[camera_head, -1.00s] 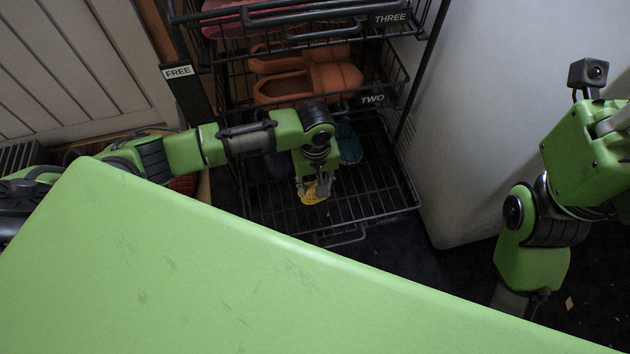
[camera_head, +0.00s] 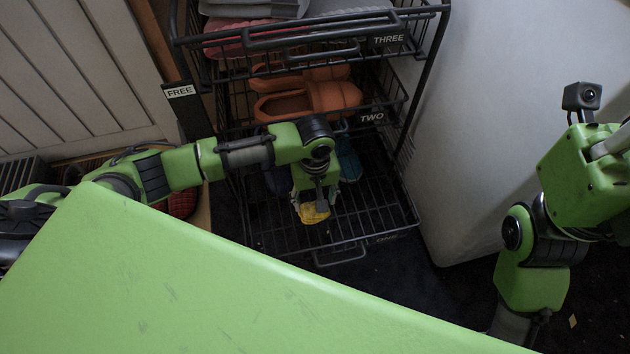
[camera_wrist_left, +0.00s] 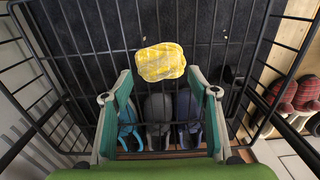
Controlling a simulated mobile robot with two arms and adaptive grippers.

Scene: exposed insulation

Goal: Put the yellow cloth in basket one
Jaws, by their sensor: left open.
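The yellow cloth (camera_head: 315,212) is a small crumpled patch at the lowest wire basket, whose faint front label I cannot read clearly. My left gripper (camera_head: 311,206) reaches down into this basket (camera_head: 375,212), right at the cloth. In the left wrist view the cloth (camera_wrist_left: 160,62) is yellow with a pale pattern, just beyond the two spread fingertips (camera_wrist_left: 160,80), which are open and not squeezing it. Whether the cloth rests on the basket wires or touches a fingertip is hard to tell. My right arm is at the right; its gripper is out of view.
Basket TWO (camera_head: 385,112) above holds orange clogs (camera_head: 325,98); basket THREE (camera_head: 395,28) is higher. Teal (camera_wrist_left: 130,122), grey (camera_wrist_left: 158,112) and navy shoes (camera_wrist_left: 187,112) lie near the fingers. Red plaid slippers (camera_wrist_left: 300,95) are outside the basket. A white cabinet (camera_head: 480,110) stands right.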

